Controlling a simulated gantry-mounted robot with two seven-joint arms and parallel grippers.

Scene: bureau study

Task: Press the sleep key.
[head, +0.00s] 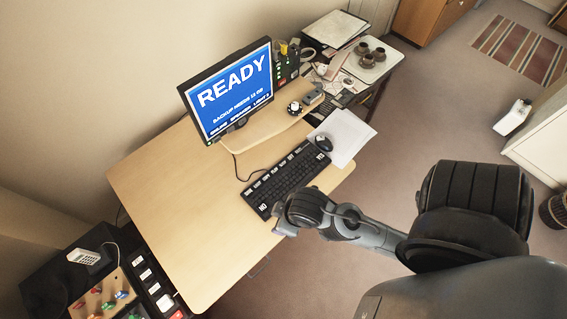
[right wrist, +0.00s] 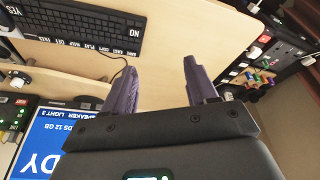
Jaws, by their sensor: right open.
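A black keyboard (head: 287,178) lies on the wooden desk, with white-labelled keys along one long edge and larger keys reading NO and YES at its ends. In the right wrist view the keyboard (right wrist: 75,28) is upside down at upper left. Its small labels are hard to read, and I cannot tell which key is sleep. My right gripper (head: 283,226) is beside the keyboard's near end, over the desk's front edge. In the right wrist view the gripper (right wrist: 163,78) has its purple fingers apart with bare desk between them. My left gripper is not in view.
A monitor (head: 232,88) showing READY on blue stands behind the keyboard. A cable runs from the keyboard. The desk's left half (head: 180,210) is clear.

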